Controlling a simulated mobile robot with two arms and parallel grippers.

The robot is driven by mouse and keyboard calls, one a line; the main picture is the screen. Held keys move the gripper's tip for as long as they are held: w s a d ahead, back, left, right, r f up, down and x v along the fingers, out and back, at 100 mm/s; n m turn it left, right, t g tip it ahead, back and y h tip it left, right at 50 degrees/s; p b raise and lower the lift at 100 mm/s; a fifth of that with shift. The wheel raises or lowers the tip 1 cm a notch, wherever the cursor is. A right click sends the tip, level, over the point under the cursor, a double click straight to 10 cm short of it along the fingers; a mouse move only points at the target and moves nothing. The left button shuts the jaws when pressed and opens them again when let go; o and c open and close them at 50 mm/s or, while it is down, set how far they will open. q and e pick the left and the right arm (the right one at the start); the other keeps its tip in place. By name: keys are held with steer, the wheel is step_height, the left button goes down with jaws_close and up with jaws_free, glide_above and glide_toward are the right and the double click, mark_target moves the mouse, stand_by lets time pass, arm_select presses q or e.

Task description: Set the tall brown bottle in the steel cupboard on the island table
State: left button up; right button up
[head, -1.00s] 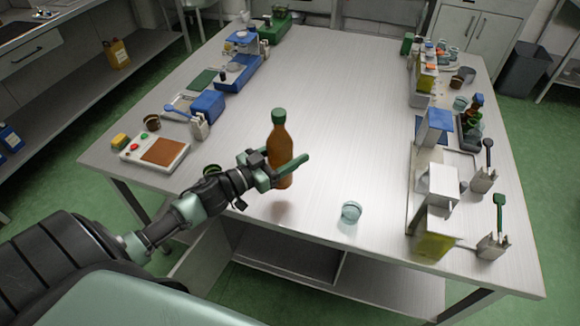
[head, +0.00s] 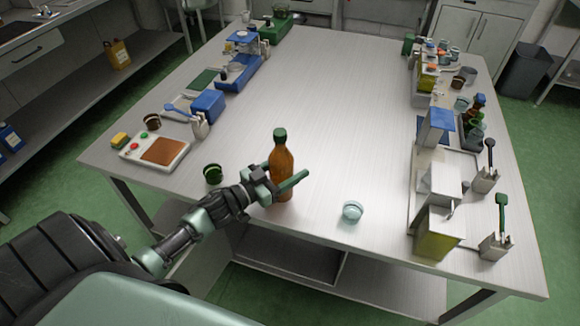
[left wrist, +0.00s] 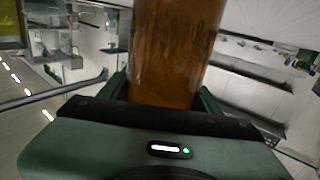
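The tall brown bottle (head: 282,155) with a green cap is upright at the near middle of the island table (head: 340,125). Its base looks to be on the tabletop or barely above it. My left gripper (head: 284,183) is shut around the bottle's lower body, one green finger showing in front and to the right. In the left wrist view the amber bottle (left wrist: 172,45) fills the space between the two fingers. The steel cupboard cannot be made out for certain. My right gripper is not in view.
A small glass jar (head: 352,211) stands right of the bottle, and a dark green round container (head: 213,173) stands to its left. A scale-like device (head: 155,150) and blue items line the left edge. Boxes and tool holders (head: 440,185) crowd the right edge. The table's centre is clear.

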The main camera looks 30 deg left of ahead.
mark_target(271, 178)
arm_select(q)
steer(key=shift+o, duration=1.1)
steer(key=shift+r, duration=0.2)
steer(key=b+v, duration=0.1)
steer(key=v, duration=0.9)
steer(key=shift+s+a+f, duration=0.1)
steer(key=shift+s+a, duration=0.05)
steer(key=shift+s, duration=0.2)
steer(key=shift+s+a, duration=0.25)
steer(key=shift+s, duration=0.4)
